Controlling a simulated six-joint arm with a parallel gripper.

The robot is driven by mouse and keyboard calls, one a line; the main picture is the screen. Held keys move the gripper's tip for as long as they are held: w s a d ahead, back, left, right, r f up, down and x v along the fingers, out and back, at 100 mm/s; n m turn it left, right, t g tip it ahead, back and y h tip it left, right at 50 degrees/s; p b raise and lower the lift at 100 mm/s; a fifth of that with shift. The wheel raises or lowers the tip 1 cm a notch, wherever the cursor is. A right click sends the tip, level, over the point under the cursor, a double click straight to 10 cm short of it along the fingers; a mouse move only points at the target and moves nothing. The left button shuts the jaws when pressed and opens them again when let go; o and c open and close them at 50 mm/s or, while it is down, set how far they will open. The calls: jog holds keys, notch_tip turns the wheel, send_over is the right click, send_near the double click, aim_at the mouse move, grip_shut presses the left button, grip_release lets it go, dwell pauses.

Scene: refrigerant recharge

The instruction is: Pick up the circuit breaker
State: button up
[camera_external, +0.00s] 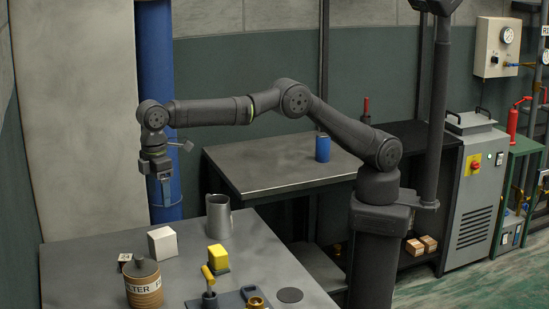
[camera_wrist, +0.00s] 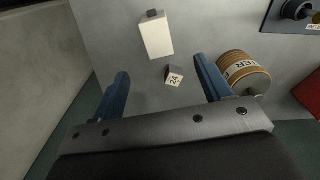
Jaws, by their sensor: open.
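A small grey block with a pale label reading "24" (camera_wrist: 174,76) lies on the grey table, and it also shows at the table's left in the external view (camera_external: 125,257). A taller white block (camera_wrist: 156,36) with a small dark piece at its end stands beside it, also in the external view (camera_external: 162,242). I cannot tell for sure which of these is the circuit breaker. My gripper (camera_external: 164,198) points down, high over the far left of the table. In the wrist view its blue fingers (camera_wrist: 162,72) are wide apart and empty, with the "24" block between their tips in the picture.
A brown filter canister (camera_external: 143,284) stands close to the small block. A grey metal jug (camera_external: 219,216), a yellow block (camera_external: 218,257) and brass fittings (camera_external: 254,303) are also on the table. A second table (camera_external: 270,172) behind holds a blue can (camera_external: 322,148).

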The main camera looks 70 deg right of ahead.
aim_at(163, 233)
notch_tip(163, 233, down, 12)
jog(key=shift+r, duration=0.25)
jog(key=shift+w+f, duration=0.15)
jog(key=shift+f, duration=1.15)
jog(key=shift+w+f, duration=0.15)
jog(key=shift+f, duration=1.15)
jog(key=c, duration=1.2)
jog(key=shift+r, duration=0.1)
